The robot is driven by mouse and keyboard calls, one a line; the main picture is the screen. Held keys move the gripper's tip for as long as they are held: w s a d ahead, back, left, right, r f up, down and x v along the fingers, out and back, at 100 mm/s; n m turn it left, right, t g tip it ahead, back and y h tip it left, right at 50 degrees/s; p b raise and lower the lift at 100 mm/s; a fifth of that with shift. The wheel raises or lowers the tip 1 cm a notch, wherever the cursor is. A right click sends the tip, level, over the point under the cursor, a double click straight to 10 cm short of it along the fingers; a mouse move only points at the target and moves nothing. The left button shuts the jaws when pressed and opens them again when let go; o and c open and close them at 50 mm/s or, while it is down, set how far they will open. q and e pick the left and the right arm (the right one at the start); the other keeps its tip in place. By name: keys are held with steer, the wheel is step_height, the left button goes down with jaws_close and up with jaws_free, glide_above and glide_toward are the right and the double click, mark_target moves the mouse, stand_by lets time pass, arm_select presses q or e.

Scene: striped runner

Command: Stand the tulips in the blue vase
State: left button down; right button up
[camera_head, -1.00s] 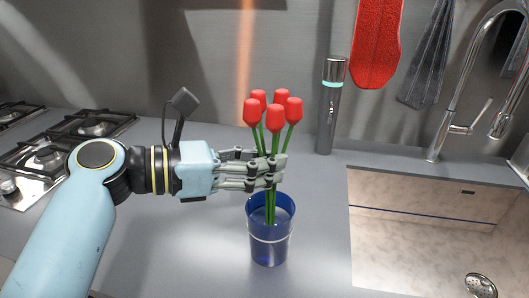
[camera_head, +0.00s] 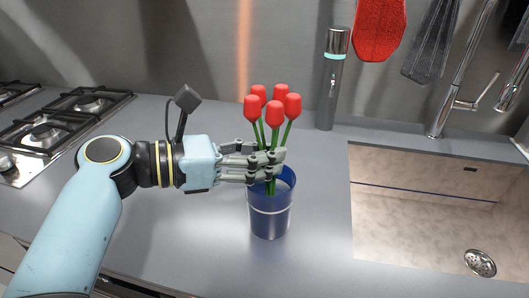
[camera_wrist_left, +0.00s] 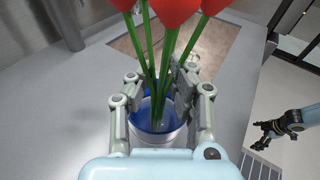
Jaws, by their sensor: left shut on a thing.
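The tulips (camera_head: 273,105) are a bunch of several red flowers on green stems, upright. My left gripper (camera_head: 268,163) is shut around the stems just above the blue vase (camera_head: 269,217), which stands on the grey counter. The lower stems go down inside the vase's rim; their ends are hidden in the head view. In the left wrist view the stems (camera_wrist_left: 163,62) pass between my left fingers (camera_wrist_left: 160,98) into the vase (camera_wrist_left: 158,136). What looks like my right gripper (camera_wrist_left: 266,131) is small at the right of that view; its jaw opening is unclear.
A sink (camera_head: 430,215) lies to the right, with a chrome tap (camera_head: 455,90) behind it. A gas hob (camera_head: 60,120) is at the left. A dark grey cylinder (camera_head: 331,85) stands near the back wall. A red mitt (camera_head: 379,28) and a dark towel (camera_head: 432,45) hang there. Counter around the vase is clear.

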arm_select(q)
steer(key=shift+f, duration=1.05)
steer(key=c, duration=1.1)
jaws_free()
steer(key=shift+c, duration=0.2)
steer(key=v, duration=1.2)
